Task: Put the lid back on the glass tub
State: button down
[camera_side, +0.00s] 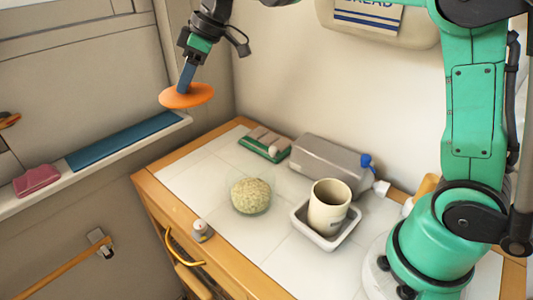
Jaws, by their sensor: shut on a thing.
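My gripper (187,76) is high at the upper left, above the shelf side of the worktop. It is shut on the orange lid (186,96), a round disc held nearly flat in the air. The fingertips meet the top of the lid; any knob there is hidden. The glass tub (250,196) stands on the white tiled worktop, lower and to the right of the lid. It is see-through and holds a pale, grainy food. Its top has no lid on it. The lid is well apart from the tub.
A cream cup (328,206) stands in a white tray (301,227) right of the tub. A grey box (321,164) and a green block tray (264,145) lie behind. A small grey-white item (202,231) sits near the front edge. A ledge (90,170) runs along the left.

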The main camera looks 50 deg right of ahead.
jog(key=s+d+f, duration=0.2)
jog(key=s+f, duration=0.4)
jog(key=s, duration=0.7)
notch_tip(320, 180, down, 6)
jog(key=shift+f+n, duration=0.25)
jog(key=shift+n, duration=0.15)
jog(key=shift+f, duration=0.15)
dwell(1.3)
jog(key=shift+c, duration=0.4)
grip_release()
notch_tip(320, 180, up, 7)
dwell(1.2)
